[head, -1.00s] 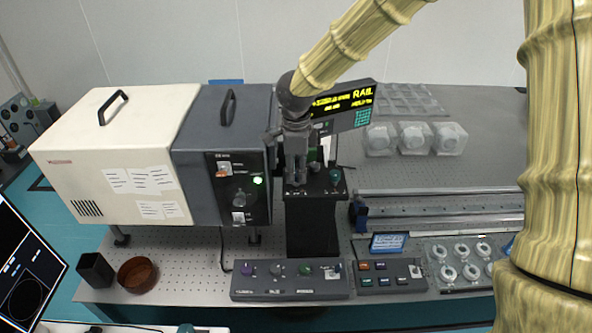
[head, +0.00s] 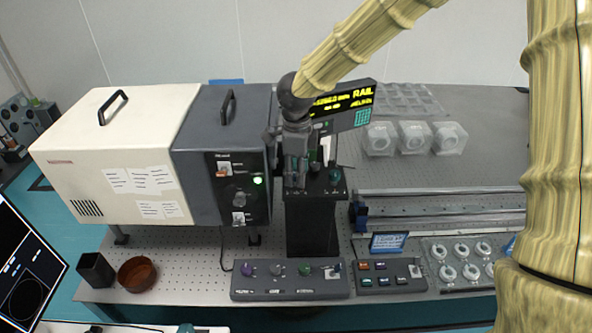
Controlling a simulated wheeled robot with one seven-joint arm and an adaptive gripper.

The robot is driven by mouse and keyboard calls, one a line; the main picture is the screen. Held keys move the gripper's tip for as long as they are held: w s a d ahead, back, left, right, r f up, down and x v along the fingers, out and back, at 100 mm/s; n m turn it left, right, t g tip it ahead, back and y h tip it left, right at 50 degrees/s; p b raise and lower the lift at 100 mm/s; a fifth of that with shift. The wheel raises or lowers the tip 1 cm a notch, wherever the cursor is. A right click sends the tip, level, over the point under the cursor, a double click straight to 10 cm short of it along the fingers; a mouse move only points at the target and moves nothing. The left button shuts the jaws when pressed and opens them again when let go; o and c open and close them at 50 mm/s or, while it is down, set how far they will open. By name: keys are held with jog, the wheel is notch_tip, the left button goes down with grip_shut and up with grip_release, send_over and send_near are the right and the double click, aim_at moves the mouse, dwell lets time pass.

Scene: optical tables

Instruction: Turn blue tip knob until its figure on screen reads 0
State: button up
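My gripper (head: 296,174) points down over the top of a black pedestal (head: 312,228). Its fingers are close to the small parts on that top, and I cannot make out whether they touch or grip one. A teal knob (head: 335,175) stands on the pedestal top just right of the fingers. I cannot tell whether this is the blue tip knob, or whether that knob is hidden by the gripper. A dark screen (head: 28,270) is cut off at the lower left, and its figures are too small to read.
A yellow-lettered RAIL display (head: 345,103) stands behind the gripper. A grey and white cabinet (head: 130,130) is at left. A control box (head: 290,287) with purple, grey and green knobs lies in front, beside a button box (head: 390,276). A rail (head: 450,208) runs right.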

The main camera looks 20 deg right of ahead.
jog(key=shift+r, duration=0.15)
notch_tip(320, 180, up, 12)
dwell(0.7)
dwell(0.4)
